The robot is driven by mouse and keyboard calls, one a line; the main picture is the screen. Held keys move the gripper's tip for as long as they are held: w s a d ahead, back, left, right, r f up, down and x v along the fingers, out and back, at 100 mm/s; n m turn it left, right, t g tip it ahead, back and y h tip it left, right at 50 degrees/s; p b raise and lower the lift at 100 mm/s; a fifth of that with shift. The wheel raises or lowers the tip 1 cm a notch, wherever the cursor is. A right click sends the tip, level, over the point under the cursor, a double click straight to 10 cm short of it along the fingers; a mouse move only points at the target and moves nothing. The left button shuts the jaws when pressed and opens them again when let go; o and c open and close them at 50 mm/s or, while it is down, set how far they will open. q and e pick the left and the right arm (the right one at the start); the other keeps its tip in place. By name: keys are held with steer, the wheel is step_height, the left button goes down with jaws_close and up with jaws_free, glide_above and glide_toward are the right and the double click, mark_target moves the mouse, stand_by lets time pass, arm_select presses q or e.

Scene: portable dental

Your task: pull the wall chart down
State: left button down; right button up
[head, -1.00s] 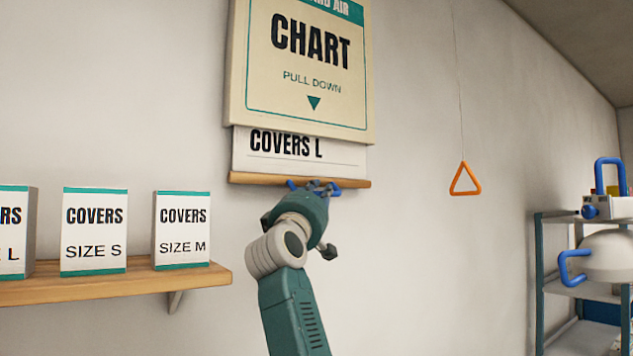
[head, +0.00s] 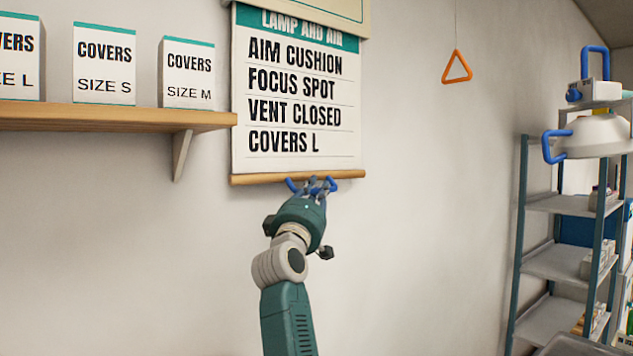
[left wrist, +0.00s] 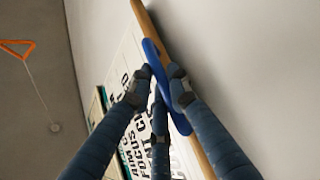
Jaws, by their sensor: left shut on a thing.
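The wall chart (head: 296,110) hangs unrolled below its cream case (head: 330,12) in the head view. Its visible lines read "LAMP AND AIR", "AIM CUSHION", "FOCUS SPOT", "VENT CLOSED" and "COVERS L". A wooden bar (head: 250,179) runs along its lower edge, with a blue handle (head: 348,174) under it. My left gripper (head: 313,186) is shut on the blue handle. The left wrist view shows its fingers around the handle (left wrist: 156,62), beside the wooden bar (left wrist: 146,20) and the chart's printed sheet (left wrist: 130,75). My right gripper is not in view.
A wooden shelf (head: 120,118) with boxes of covers is left of the chart. An orange triangular pull (head: 457,67) hangs on a cord to the right. A metal rack (head: 522,230) and a white lamp (head: 595,136) with blue handles stand at far right. The wall below the chart is bare.

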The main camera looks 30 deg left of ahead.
arm_select(q)
steer(key=shift+f, duration=0.3)
steer(key=c, duration=1.9)
jaws_free()
steer(key=v, duration=1.2)
steer(key=shift+w, duration=0.1)
